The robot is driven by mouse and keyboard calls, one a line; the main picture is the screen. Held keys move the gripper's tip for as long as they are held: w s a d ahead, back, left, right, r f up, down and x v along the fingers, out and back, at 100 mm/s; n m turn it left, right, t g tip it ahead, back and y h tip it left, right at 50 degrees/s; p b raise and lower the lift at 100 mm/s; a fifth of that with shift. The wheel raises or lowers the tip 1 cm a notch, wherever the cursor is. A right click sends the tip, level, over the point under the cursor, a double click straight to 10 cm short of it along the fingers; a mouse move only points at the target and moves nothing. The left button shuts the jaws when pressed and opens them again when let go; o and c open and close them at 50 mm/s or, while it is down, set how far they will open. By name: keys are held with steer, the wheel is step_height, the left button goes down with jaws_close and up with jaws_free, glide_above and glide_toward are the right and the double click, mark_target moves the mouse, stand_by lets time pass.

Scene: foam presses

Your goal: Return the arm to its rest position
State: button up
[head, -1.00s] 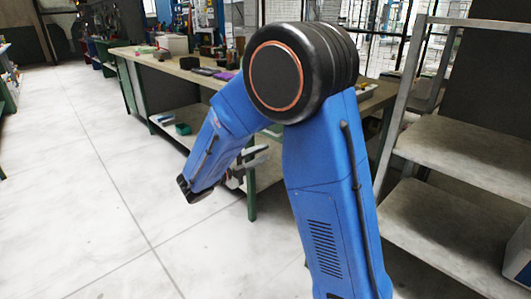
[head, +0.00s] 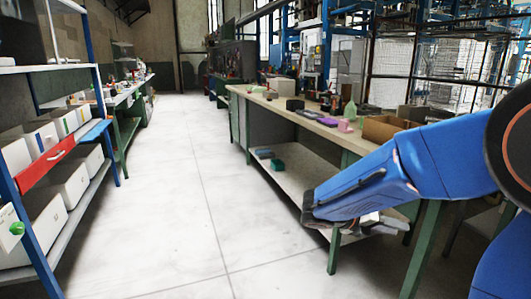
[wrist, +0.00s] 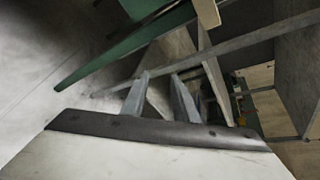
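My blue arm (head: 390,175) stretches across the right side of the head view, bent at a dark joint at the right edge. Its lower end hangs in front of the workbench's legs. My gripper (wrist: 160,76) shows in the wrist view as two grey fingers standing apart, with no object seen between them. In the head view it is mostly hidden behind the arm.
A long workbench (head: 240,92) with boxes and small items on top runs behind the arm, close to it. The pale floor aisle (head: 190,200) between is clear.

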steer(key=s+f+m+g+y, duration=0.1)
steer(key=s+f+m+y, duration=0.2)
steer(key=s+m+y, duration=0.8)
steer(key=s+a+m+t+y, duration=0.1)
steer(key=s+a+m, duration=0.3)
steer(key=m, duration=0.5)
steer(key=s+a+r+m+t+y, duration=0.1)
steer(key=s+a+m+t, duration=0.2)
steer(key=s+m, duration=0.5)
steer(key=shift+a+m+y, duration=0.3)
steer(key=shift+a+m, duration=0.3)
steer(key=shift+m, duration=0.5)
steer(key=shift+r, duration=0.1)
